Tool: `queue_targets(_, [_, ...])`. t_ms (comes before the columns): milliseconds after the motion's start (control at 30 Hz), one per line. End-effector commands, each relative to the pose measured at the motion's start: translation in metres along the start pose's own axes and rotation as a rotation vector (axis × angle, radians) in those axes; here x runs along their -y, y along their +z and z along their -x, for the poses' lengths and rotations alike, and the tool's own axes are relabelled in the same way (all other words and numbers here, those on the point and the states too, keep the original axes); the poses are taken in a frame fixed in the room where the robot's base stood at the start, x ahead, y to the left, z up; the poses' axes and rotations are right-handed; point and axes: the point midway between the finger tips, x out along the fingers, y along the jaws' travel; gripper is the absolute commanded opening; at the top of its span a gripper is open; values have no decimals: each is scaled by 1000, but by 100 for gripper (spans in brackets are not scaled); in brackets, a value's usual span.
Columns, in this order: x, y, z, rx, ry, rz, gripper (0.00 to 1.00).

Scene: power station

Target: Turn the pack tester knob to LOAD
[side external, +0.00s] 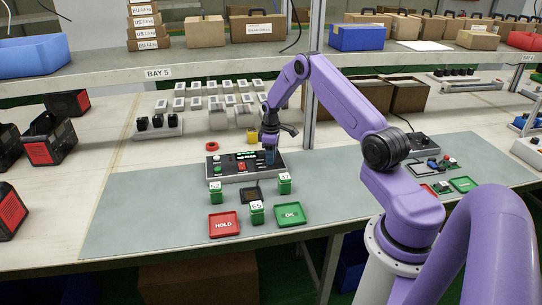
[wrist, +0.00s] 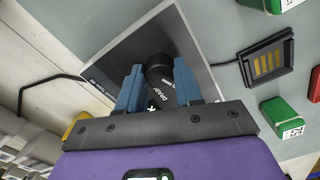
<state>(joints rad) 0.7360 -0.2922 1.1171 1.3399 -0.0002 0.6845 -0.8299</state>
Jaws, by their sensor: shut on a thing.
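The pack tester (side external: 222,176) is a dark-topped box on the grey mat, with a small lit display, a green button and a red switch. My gripper (side external: 270,156) is over the right part of its panel, pointing down. In the wrist view, the blue fingers of my gripper (wrist: 159,90) are shut on the black knob (wrist: 158,66), one on each side of it. The tester panel (wrist: 118,55) spreads behind them. White lettering near the knob is partly covered, and I cannot tell where the knob points. The fingers hide the knob in the side view.
Green numbered packs (side external: 257,213) stand in front of the tester around a black cradle (side external: 251,195). A red HOLD tray (side external: 224,224) and a green OK tray (side external: 290,214) lie nearer the edge. A yellow block (side external: 253,136) stands just behind the tester. The mat's left part is clear.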

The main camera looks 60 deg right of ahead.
Motion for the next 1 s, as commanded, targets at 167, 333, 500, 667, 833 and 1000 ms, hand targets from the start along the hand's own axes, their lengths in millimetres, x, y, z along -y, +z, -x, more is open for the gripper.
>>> queue_targets(167, [0, 0, 0, 0, 0, -143, 4])
queue_targets(333, [0, 0, 1, 0, 0, -253, 4])
queue_targets(500, [0, 0, 1, 0, 0, -330, 4])
queue_targets(667, [0, 0, 1, 0, 0, -371, 4])
queue_targets(833, [0, 0, 1, 0, 0, -387, 4])
queue_targets(1000, [0, 0, 1, 0, 0, -388, 4])
